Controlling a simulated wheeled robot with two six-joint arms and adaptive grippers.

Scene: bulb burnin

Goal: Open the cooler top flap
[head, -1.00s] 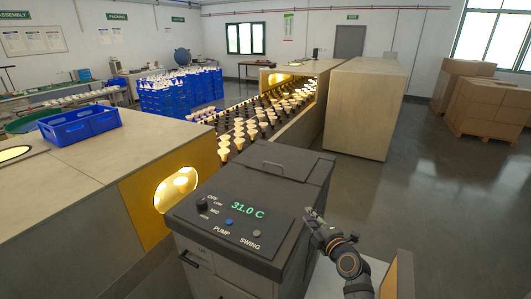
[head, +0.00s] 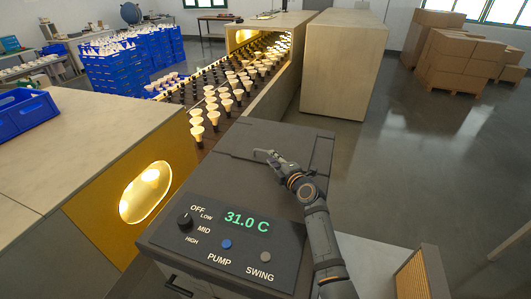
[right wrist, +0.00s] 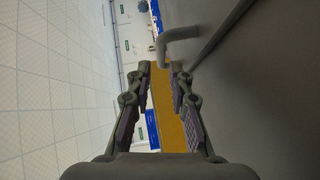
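The dark grey cooler (head: 162,240) stands in the front middle of the head view. Its top flap (head: 312,150) lies flat and closed behind the control panel. My right gripper (head: 264,157) is over the flap at its handle and hides most of that handle. In the right wrist view, the bent grey handle (right wrist: 180,34) stands out from the dark flap surface (right wrist: 265,105), just past the fingertips. The right gripper (right wrist: 161,68) is open, with a clear gap and nothing between its fingers. My left gripper is in neither view.
The control panel (head: 232,232) on the cooler's front top reads 31.0 C and has a knob and buttons. A conveyor of bulbs (head: 225,85) runs behind. A beige housing (head: 85,150) with a lit window stands close at left. Floor (head: 420,180) at right is open.

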